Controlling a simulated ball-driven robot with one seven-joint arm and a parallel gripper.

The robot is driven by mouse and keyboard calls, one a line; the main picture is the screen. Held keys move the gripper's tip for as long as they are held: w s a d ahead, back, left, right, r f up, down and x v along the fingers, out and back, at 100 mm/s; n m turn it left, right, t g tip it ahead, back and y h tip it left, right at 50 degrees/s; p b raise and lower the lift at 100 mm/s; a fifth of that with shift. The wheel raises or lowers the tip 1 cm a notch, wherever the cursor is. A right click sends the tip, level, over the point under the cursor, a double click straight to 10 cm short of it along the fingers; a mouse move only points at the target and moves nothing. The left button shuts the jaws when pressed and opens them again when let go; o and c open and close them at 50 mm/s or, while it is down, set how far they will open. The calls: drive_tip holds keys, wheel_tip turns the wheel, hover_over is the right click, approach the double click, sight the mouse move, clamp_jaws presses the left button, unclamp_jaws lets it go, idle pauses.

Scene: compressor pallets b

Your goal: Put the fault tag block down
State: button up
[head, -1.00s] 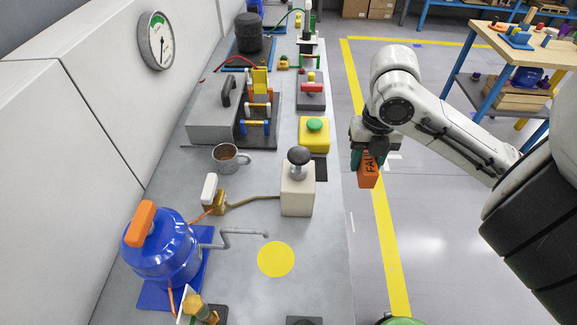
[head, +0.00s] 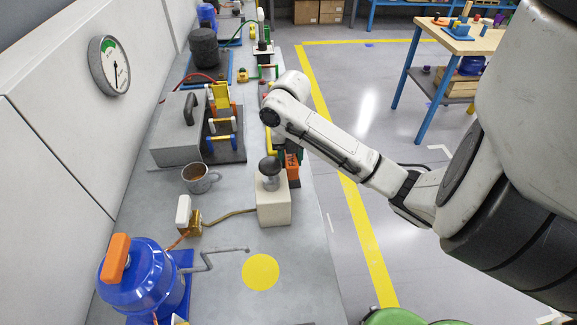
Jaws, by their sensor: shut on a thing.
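The orange fault tag block (head: 292,165) shows in the head view just right of the beige box with the black knob. My gripper (head: 288,156) is shut on it, and my arm link covers most of the gripper from above. Only a small part of the block and its dark lettering shows. It is near the right edge of the grey bench (head: 305,260); I cannot tell whether it touches the bench top.
The beige box (head: 273,206) with its black knob (head: 269,167) stands close to the block. A yellow disc (head: 261,271) lies on the bench nearer me. A mug (head: 197,178), a blue tank (head: 142,280) and a grey case (head: 178,135) stand left.

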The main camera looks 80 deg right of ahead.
drive_tip(key=shift+w+d+f, duration=0.1)
drive_tip(key=shift+f, duration=0.15)
drive_tip(key=shift+w+d+f+p, duration=0.15)
drive_tip(key=shift+f+p, duration=0.4)
drive_tip(key=shift+f, duration=1.15)
drive_tip(key=shift+f, duration=0.15)
drive_tip(key=o, duration=1.1)
drive_tip(key=shift+c, duration=0.2)
wheel_tip(320, 180, up, 12)
drive_tip(key=shift+r, duration=0.2)
